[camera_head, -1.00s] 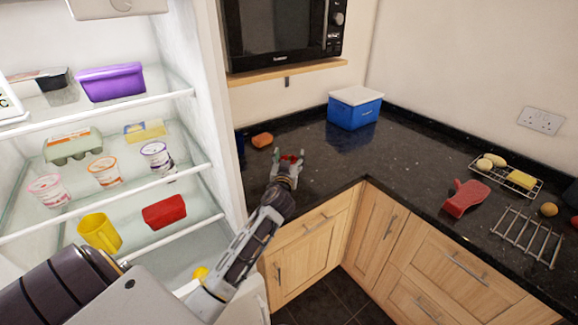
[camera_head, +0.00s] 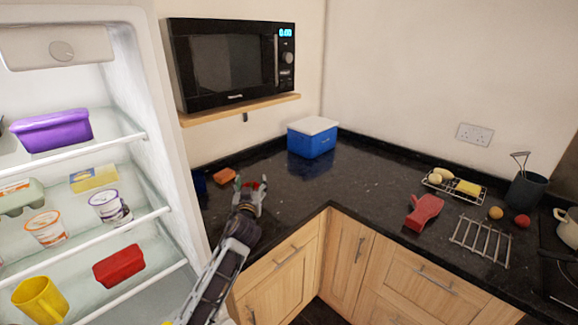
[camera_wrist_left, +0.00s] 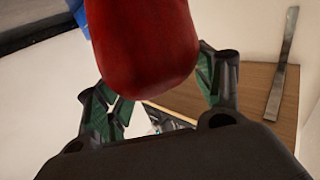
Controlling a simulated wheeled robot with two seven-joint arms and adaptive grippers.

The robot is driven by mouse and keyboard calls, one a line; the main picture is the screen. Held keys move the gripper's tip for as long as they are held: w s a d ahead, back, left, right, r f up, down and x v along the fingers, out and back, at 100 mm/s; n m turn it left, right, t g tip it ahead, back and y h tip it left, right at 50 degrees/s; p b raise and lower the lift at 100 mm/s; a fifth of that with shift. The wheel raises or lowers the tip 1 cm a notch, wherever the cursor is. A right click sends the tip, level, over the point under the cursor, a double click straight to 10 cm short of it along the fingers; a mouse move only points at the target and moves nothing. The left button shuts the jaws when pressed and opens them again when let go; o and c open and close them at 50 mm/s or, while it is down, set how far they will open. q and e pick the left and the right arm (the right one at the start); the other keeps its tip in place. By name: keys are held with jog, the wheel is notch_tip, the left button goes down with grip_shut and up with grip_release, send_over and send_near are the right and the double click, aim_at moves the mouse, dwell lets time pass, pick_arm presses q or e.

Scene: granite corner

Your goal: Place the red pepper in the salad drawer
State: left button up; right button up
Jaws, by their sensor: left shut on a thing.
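My left gripper (camera_head: 252,187) is over the left part of the dark worktop, beside the fridge. It is shut on the red pepper. In the head view only small bits of red show between the fingers. In the left wrist view the red pepper (camera_wrist_left: 145,45) is large, smooth and rounded, between the green-padded fingers (camera_wrist_left: 160,100); its far end is cut off by the frame. How high it is above the worktop I cannot tell. The open fridge (camera_head: 158,130) stands at the left. Its lower part is out of frame, and I cannot make out the salad drawer. My right gripper is out of view.
The fridge shelves hold a purple tub (camera_head: 52,131), a red container (camera_head: 119,266), a yellow mug (camera_head: 40,300) and pots. The worktop's middle is clear.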

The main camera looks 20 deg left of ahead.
pick_arm(q)
jog(key=shift+r, duration=0.1)
jog(key=shift+w+d+r+h, duration=0.15)
jog(key=shift+d+r+h, duration=0.15)
jog(key=shift+d, duration=0.05)
jog(key=d+r+m+t+h, duration=0.2)
jog(key=d+r+m+h, duration=0.3)
jog(key=d, duration=0.5)
jog(key=s+d+f+h, duration=0.1)
jog(key=s+d+f, duration=0.3)
jog(key=f, duration=0.5)
jog(key=s+d+f+h, duration=0.1)
jog(key=s+d+f, duration=0.2)
jog(key=s+f, duration=0.4)
jog(key=shift+d+f, duration=0.4)
jog(key=shift+f, duration=0.85)
